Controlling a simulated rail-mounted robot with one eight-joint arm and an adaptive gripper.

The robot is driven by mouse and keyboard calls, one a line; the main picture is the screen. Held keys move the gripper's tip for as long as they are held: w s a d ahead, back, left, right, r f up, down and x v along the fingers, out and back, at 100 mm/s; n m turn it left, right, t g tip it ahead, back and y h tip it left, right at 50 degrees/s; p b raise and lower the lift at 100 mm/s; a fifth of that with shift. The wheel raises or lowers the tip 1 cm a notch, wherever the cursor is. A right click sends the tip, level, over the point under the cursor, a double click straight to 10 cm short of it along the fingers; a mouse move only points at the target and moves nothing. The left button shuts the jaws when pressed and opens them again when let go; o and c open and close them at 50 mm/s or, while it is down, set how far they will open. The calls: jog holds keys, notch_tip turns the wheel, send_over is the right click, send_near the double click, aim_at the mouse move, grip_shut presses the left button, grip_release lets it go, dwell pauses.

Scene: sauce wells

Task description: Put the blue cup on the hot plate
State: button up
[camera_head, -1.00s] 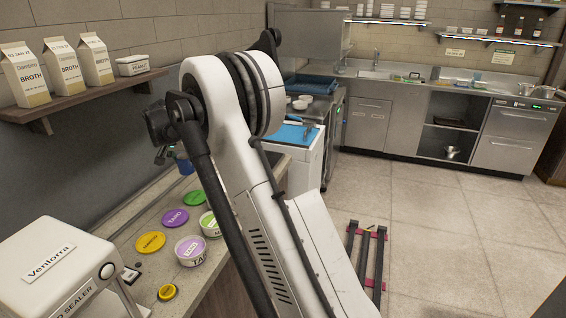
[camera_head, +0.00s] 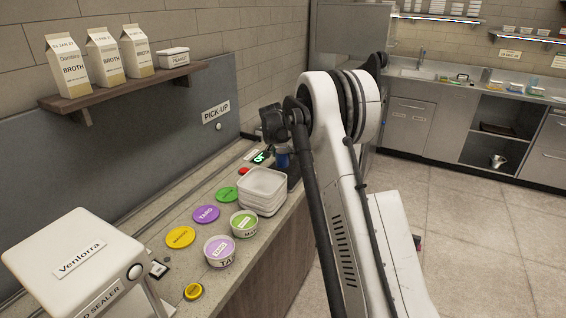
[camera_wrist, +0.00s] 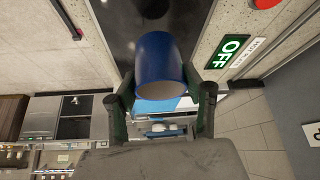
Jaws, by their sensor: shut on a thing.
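The blue cup (camera_wrist: 160,65) is between the two fingers of my gripper (camera_wrist: 158,84) in the wrist view, and the gripper is shut on it. In the head view a small part of the blue cup (camera_head: 282,160) shows below my gripper. A dark, glossy surface, which looks like the hot plate (camera_wrist: 150,13), lies beyond the cup in the wrist view. A green OFF display (camera_wrist: 230,50) is beside it. In the head view the hot plate is mostly hidden. I cannot tell whether the cup touches it.
A stack of white trays (camera_head: 263,190) stands close to the cup on the counter. Lidded tubs (camera_head: 220,250) and coloured lids (camera_head: 180,237) lie nearer. A white sealer (camera_head: 75,265) is at the front left. A red button (camera_wrist: 266,3) is near the display. Broth cartons (camera_head: 103,55) stand on a shelf.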

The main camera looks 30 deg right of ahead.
aim_at(283, 162)
jog(key=shift+d+f, duration=0.15)
jog(key=shift+f, duration=1.95)
jog(key=shift+f, duration=0.25)
jog(key=o, duration=1.4)
jog(key=shift+r, duration=0.1)
